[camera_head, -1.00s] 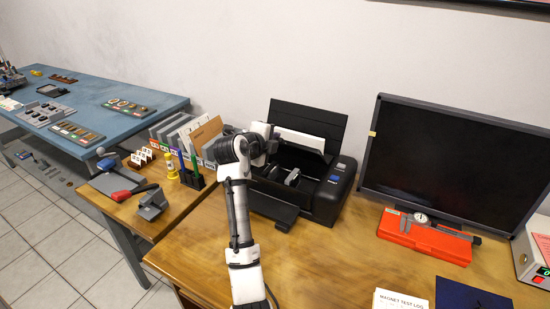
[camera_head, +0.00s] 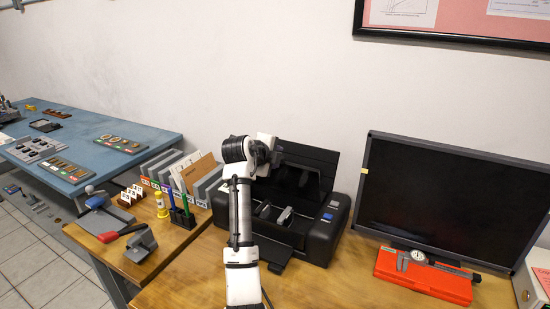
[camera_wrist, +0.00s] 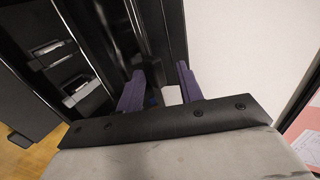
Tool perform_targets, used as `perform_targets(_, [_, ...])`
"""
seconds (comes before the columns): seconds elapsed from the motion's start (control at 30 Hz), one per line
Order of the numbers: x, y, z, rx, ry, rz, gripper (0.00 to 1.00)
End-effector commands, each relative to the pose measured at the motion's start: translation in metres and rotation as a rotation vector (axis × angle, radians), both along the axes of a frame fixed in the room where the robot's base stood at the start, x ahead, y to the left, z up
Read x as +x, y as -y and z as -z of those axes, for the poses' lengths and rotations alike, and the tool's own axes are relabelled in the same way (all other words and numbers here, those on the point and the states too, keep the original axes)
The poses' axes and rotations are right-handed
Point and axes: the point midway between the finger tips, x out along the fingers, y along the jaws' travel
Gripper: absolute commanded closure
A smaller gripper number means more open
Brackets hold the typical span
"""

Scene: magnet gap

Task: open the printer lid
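The black printer (camera_head: 318,236) stands on the wooden desk. Its lid (camera_head: 300,180) appears raised, a dark panel leaning back, with the inner bay (camera_head: 285,215) showing below. A taller dark panel (camera_head: 325,160) stands behind it. In the head view my wrist is at the printer's upper left and hides part of the lid; the fingertips are not clear there. In the wrist view my gripper (camera_wrist: 160,86) has its two purple fingers apart, in front of dark printer surfaces. A small pale block (camera_wrist: 172,96) shows between them; I cannot tell what it belongs to.
A monitor (camera_head: 450,195) stands right of the printer, with a red case (camera_head: 422,277) and caliper before it. File holders (camera_head: 200,182) and a pen stand (camera_head: 182,216) are close on the left. The wall is behind. A blue bench (camera_head: 150,133) is at far left.

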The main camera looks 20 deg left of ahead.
Motion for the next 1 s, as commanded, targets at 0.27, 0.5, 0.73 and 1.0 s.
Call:
perform_targets(0.27, [-0.002,0.0,-0.01,0.0,0.001,0.0,0.64])
perform_targets(0.5, [-0.008,0.0,-0.027,0.001,0.001,0.0,0.64])
perform_targets(0.73, [-0.012,-0.001,-0.042,0.001,0.002,0.0,0.64])
perform_targets(1.0, [-0.018,-0.001,-0.06,0.0,0.001,-0.001,0.64])
